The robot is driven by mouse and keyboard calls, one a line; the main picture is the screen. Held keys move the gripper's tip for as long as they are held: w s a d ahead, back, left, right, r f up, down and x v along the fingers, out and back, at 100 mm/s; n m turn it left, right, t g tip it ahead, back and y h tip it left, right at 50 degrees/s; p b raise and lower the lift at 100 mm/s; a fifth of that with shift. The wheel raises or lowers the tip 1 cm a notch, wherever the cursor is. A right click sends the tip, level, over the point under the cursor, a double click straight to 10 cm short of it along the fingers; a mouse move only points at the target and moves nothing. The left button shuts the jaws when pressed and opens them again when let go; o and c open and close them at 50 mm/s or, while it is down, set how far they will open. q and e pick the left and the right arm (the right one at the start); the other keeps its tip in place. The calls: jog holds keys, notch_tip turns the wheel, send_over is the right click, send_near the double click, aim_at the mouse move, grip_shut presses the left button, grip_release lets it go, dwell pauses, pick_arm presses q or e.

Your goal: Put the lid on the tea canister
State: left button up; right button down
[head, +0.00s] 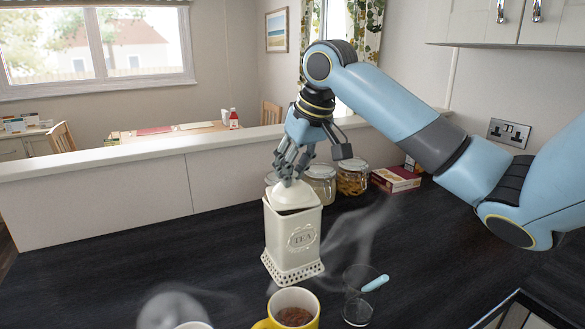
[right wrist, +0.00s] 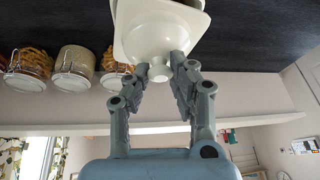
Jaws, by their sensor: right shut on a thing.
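The cream tea canister (head: 291,240) stands upright on the dark worktop (head: 130,245), its TEA label facing me. My right gripper (head: 291,178) is above it, shut on the knob of the cream lid (head: 296,196). In the right wrist view the fingertips (right wrist: 165,72) close around the knob, and the lid (right wrist: 155,35) flares out beyond them. The lid is at the canister's mouth, with a dark line showing under its edge. I cannot tell whether it is seated or held just above. My left gripper is not in view.
Glass jars (head: 352,178) and a red box (head: 396,179) stand behind the canister by the ledge. In front are a yellow mug (head: 268,324), a clear glass (head: 357,308) with a light-blue item, and a white cup's rim at the bottom edge. The worktop's left is clear.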

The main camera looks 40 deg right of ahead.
aim_at(304, 198)
jog(key=shift+f, duration=0.55)
jog(key=c, duration=1.4)
grip_release()
jog(key=shift+c, duration=0.2)
jog(key=p+v, duration=1)
jog(key=v, duration=0.1)
jog(key=shift+p, duration=0.3)
jog(key=shift+s, duration=0.1)
